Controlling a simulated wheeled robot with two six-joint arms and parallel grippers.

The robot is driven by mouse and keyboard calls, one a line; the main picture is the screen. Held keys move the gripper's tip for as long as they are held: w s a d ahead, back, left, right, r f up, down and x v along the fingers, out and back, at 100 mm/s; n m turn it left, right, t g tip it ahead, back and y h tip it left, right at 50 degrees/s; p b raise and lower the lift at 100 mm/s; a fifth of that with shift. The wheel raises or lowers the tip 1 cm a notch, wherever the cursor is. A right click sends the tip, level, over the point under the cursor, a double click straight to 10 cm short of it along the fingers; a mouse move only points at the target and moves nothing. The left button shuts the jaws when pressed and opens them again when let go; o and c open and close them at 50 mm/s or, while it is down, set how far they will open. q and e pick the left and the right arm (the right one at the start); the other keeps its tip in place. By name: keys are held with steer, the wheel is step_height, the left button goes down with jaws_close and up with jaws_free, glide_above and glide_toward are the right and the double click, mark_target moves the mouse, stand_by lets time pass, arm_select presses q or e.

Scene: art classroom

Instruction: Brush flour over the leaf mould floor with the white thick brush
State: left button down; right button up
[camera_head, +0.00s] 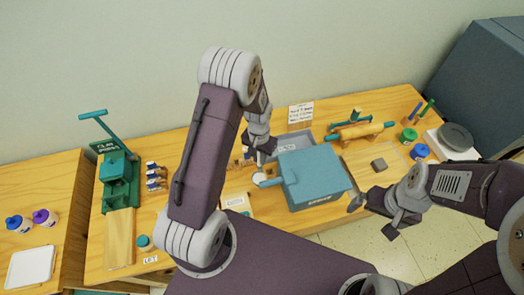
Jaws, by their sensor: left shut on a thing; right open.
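My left gripper (261,156) is at the left end of a grey-blue tray (308,134), behind the handle side of a teal box-like block (315,170). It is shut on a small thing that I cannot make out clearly. A small white round thing (258,178) shows just below it; I cannot tell if this is the brush. The block hides part of the tray. I cannot tell which of these is the leaf mould, and its floor and any flour are not visible. My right gripper (375,214) is open and empty at the table's front edge, right of the block.
A green clay press (118,168) stands at the left. A label card (300,113) stands at the back. My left arm covers the table's middle left.

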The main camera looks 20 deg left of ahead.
mark_target(259, 167)
arm_select(q)
steer(key=shift+s+f, duration=0.1)
step_height(259, 167, down, 6)
steer(key=b, duration=0.5)
steer(key=shift+f+b, duration=0.4)
steer(key=shift+b, duration=0.15)
stand_by(0.8)
stand_by(1.0)
step_height(259, 167, up, 7)
steer(key=p, duration=0.6)
steer(key=shift+f, duration=0.1)
stand_by(0.6)
